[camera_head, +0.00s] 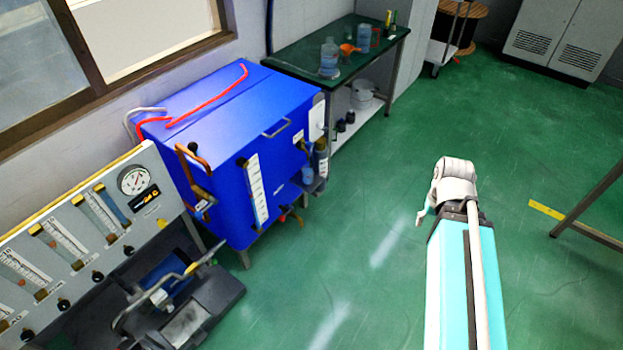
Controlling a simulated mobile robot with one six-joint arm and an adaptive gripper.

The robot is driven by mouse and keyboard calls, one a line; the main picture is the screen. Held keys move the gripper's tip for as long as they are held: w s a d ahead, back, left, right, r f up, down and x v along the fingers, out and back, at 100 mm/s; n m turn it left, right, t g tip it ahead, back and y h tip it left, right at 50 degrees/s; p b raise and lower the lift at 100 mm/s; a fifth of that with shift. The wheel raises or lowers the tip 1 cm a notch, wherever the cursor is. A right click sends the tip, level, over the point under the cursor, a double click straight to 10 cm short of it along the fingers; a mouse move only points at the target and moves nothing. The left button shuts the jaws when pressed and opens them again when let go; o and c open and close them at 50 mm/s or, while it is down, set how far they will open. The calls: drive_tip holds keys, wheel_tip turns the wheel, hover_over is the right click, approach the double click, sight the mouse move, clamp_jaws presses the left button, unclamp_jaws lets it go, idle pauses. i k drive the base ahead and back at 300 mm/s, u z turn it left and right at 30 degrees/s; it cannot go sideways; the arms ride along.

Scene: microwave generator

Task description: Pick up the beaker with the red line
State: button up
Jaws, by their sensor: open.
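On the dark green table (290,62) at the top stand several small vessels. A clear vessel with reddish edges (375,37) near the table's right end may be the beaker with the red line; it is too small to be sure. A greenish clear vessel (363,37) stands just left of it. My gripper (423,212) shows only in part beside my pale wrist, right of centre. It is open and empty, over the green floor, well apart from the table. Most of its fingers are hidden by the wrist.
A bluish bottle (329,60) and an orange funnel (348,49) stand left of the vessels. A blue cabinet (225,140) and a gauge panel (75,235) line the left. A white cart (440,50) stands right of the table. The central floor is clear.

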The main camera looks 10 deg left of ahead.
sight(308, 170)
drive_tip(key=u, duration=0.1)
drive_tip(key=i, duration=1)
drive_tip(key=z, duration=0.1)
